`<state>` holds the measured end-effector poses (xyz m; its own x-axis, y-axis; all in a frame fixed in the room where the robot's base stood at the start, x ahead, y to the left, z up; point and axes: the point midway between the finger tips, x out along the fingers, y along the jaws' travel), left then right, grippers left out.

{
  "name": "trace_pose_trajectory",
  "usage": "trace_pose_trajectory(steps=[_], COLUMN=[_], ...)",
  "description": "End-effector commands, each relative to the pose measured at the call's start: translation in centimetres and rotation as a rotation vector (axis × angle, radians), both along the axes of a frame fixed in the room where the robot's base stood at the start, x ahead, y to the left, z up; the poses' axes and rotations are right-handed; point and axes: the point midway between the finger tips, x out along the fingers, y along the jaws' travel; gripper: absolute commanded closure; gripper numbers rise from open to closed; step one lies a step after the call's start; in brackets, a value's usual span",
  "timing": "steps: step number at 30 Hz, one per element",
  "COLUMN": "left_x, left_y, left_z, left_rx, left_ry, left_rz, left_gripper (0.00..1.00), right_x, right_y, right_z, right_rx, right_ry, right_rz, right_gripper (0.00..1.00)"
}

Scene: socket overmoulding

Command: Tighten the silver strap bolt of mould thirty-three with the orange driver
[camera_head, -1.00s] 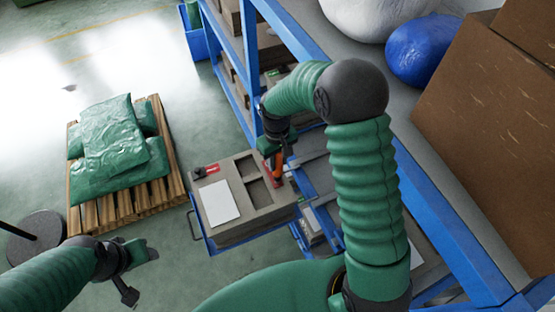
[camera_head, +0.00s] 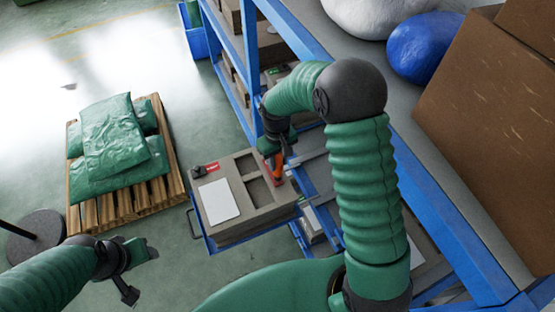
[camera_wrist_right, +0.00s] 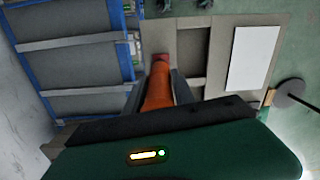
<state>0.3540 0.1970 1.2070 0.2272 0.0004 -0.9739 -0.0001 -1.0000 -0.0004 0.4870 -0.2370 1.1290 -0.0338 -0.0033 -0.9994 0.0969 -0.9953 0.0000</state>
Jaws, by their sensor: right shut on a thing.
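An orange driver (camera_head: 278,166) is in my right gripper (camera_head: 274,150), above the right edge of a grey mould block on a pulled-out blue drawer. In the right wrist view the driver (camera_wrist_right: 158,86) sits between the two fingers of my right gripper (camera_wrist_right: 160,92) and points away from the palm. A small red part (camera_wrist_right: 161,57) shows at its far end; I cannot make out a silver bolt there. The mould (camera_head: 248,216) has open recesses and a white sheet (camera_head: 218,201) on top. My left gripper (camera_head: 132,270) hangs over the floor at lower left, its fingers spread and empty.
A blue shelf rack (camera_head: 425,205) stands close on the right. A black and red item (camera_head: 205,169) lies on the mould's far left corner. A pallet (camera_head: 118,208) with green sacks (camera_head: 115,137) stands on the floor at left. Floor between pallet and drawer is clear.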

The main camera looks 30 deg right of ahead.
Motion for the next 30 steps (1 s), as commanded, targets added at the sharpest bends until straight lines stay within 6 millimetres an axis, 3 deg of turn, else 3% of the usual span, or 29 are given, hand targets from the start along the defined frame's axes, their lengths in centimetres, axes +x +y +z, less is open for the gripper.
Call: trace_pose_trajectory(steps=[30], left_x=[0.0], left_y=[0.0], left_z=[-0.6], left_rx=[0.0], left_ry=[0.0], left_rz=[0.0], left_gripper=[0.48], right_x=[0.0], right_y=[0.0], right_z=[-1.1], right_rx=[0.001], right_ry=[0.003], right_rz=[0.0], right_gripper=[1.0])
